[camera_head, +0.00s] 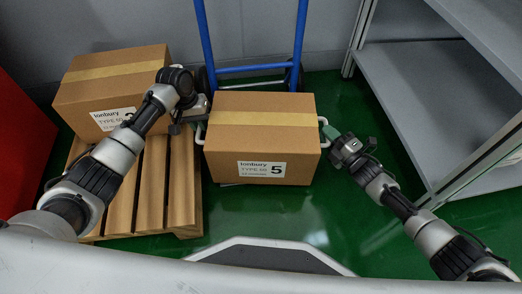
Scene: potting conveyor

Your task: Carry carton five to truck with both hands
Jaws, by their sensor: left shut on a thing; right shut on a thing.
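Carton five (264,135) is a brown box with a tan tape strip and a white label reading "lonbury" and a large 5. It is in the middle of the head view, between my two grippers. My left gripper (199,127) is shut at the carton's left side, on what looks like a pale handle there. The blue hand truck (250,69) stands upright directly behind the carton. Its lower part is hidden, so I cannot tell whether the carton touches it.
Another labelled carton (112,84) sits on the wooden pallet (150,190) at left; my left arm partly covers its label. A red block (22,145) is at far left. A grey shelf unit (425,95) stands at right. Green floor (290,212) is clear in front.

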